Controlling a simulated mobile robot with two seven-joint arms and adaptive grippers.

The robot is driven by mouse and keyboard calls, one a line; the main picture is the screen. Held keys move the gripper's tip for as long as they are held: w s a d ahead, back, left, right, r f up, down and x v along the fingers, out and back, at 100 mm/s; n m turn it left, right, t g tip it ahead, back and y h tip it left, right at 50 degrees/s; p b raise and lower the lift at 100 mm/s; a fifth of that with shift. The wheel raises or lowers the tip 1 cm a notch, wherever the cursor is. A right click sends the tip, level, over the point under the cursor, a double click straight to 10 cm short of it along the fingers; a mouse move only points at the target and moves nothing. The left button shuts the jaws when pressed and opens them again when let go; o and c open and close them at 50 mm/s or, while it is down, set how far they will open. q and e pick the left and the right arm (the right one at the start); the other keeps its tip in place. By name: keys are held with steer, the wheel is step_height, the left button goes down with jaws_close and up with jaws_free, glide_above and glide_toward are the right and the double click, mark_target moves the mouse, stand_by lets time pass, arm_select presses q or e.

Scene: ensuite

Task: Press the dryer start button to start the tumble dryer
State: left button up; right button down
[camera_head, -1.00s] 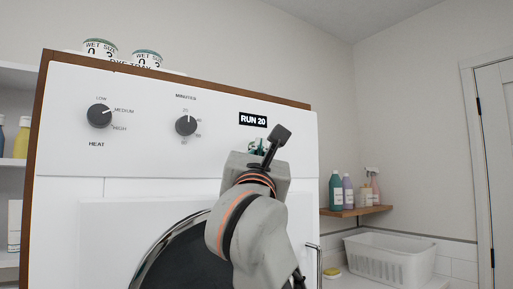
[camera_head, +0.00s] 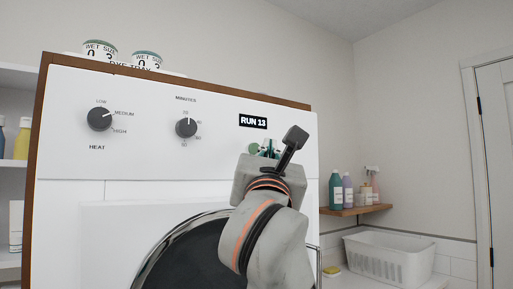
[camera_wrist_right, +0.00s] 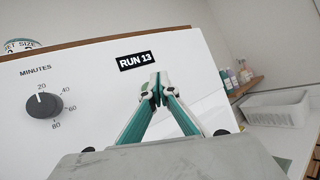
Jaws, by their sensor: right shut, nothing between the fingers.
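The white tumble dryer (camera_head: 140,135) fills the left and middle of the head view. Its black display (camera_head: 253,121) reads RUN 13, and it also shows in the right wrist view (camera_wrist_right: 135,60). My right gripper (camera_wrist_right: 154,90) is shut and empty, its fingertips just below the display in front of the panel. In the head view my right arm covers most of the gripper. The start button is not visible; I cannot tell whether the fingertips touch it. The minutes knob (camera_head: 186,128) and the heat knob (camera_head: 99,119) are on the panel at left. My left gripper is out of view.
Two labelled tins (camera_head: 147,60) stand on the dryer's wooden top. Bottles (camera_head: 336,190) stand on a wooden wall shelf (camera_head: 355,210) at right. Below it, a white basket (camera_head: 390,258) and a yellow item (camera_head: 332,271) rest on a counter. A door (camera_head: 495,150) is at far right.

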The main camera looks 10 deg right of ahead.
steer(key=s, duration=0.1)
steer(key=s+d, duration=0.1)
steer(key=s+p, duration=0.1)
steer(key=s, duration=0.1)
steer(key=shift+s+d, duration=0.1)
steer(key=shift+d, duration=0.15)
stand_by(0.7)
